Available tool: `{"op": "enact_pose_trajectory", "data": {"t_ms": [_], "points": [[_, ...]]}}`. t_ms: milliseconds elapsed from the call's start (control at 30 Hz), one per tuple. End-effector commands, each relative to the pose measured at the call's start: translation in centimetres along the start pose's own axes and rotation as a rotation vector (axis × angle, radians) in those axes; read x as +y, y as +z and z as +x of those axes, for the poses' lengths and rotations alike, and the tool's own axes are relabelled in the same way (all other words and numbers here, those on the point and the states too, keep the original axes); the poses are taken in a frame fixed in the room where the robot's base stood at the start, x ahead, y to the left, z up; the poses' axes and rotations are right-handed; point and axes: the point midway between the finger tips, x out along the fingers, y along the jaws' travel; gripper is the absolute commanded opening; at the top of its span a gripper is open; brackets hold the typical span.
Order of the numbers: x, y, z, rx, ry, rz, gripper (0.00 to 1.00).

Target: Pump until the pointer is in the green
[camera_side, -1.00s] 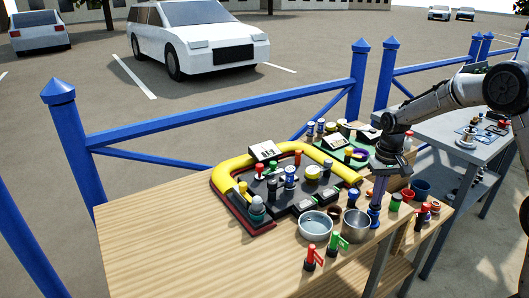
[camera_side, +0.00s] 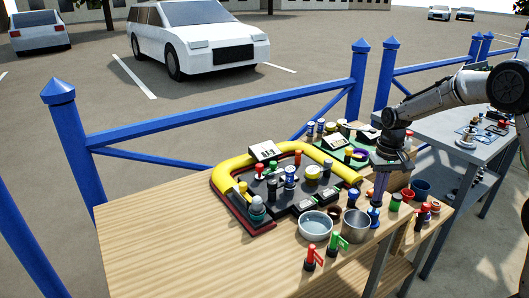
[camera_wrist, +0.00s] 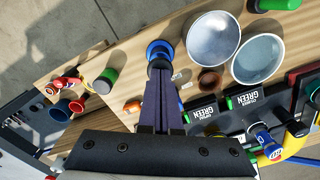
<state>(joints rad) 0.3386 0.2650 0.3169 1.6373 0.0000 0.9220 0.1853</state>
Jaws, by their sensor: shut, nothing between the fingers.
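My gripper (camera_side: 379,202) is shut and empty, pointing down at the right front of the wooden bench. Its fingertips are at or just above a blue round-topped piece (camera_side: 375,213); I cannot tell whether they touch. In the wrist view my fingers (camera_wrist: 160,68) end beside this blue piece (camera_wrist: 160,50). A white gauge-like panel (camera_side: 264,151) stands at the back of the dark board with the yellow rim (camera_side: 232,170). Its pointer is too small to read. Two black blocks lettered GREEN show in the wrist view (camera_wrist: 257,97).
A metal bowl (camera_side: 356,222) and a pale bowl (camera_side: 315,226) stand left of my gripper. Red and green flagged pieces (camera_side: 312,257) stand in front. Red and blue cups (camera_side: 421,187) and a green cylinder (camera_side: 395,202) are to the right. The bench's left part is clear.

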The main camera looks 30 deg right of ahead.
Motion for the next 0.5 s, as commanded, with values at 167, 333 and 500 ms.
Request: {"op": "enact_pose_trajectory", "data": {"t_ms": [167, 333, 500], "points": [[0.0, 0.0, 0.1, -0.002, 0.000, 0.000, 0.00], [0.0, 0.0, 0.5, -0.002, 0.000, 0.000, 0.00], [0.0, 0.0, 1.2, -0.003, 0.001, 0.000, 0.00]]}}
